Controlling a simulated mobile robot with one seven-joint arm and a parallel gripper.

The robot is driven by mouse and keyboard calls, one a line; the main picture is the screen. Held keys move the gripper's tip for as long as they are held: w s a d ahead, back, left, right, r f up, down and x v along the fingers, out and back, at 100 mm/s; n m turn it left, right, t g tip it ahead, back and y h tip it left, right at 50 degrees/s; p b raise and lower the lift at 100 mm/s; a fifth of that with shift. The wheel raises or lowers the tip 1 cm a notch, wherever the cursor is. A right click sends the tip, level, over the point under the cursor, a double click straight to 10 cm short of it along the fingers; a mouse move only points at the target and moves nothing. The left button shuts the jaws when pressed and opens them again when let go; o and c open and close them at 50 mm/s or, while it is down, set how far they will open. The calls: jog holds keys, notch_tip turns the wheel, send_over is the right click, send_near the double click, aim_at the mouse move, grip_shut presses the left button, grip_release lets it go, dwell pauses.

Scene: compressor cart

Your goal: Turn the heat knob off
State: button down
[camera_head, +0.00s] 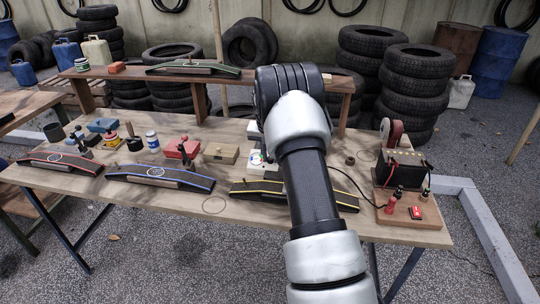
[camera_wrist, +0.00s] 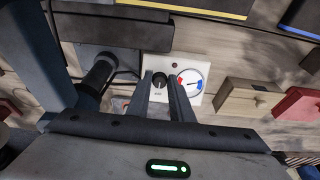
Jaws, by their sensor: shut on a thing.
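A white panel (camera_wrist: 205,64) shows in the wrist view, with a dark round heat knob (camera_wrist: 159,78) on its left side. The knob's pointer direction is too small to tell. In the head view only a sliver of the white panel (camera_head: 255,160) shows, the rest and my gripper being hidden behind my arm.
The panel stands on the wooden workbench (camera_head: 215,208). A wooden box (camera_head: 221,153) and a red box (camera_head: 183,149) stand to its left. Black curved bars (camera_head: 160,177) lie along the front edge. A battery-like black box (camera_head: 400,169) with cables is at the right.

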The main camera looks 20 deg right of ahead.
dwell(0.4)
jog(key=c, duration=1.6)
grip_release()
jog(key=p+v, duration=0.1)
jog(key=v, duration=1.6)
jog(key=shift+r+p, duration=0.2)
jog(key=shift+p, duration=0.2)
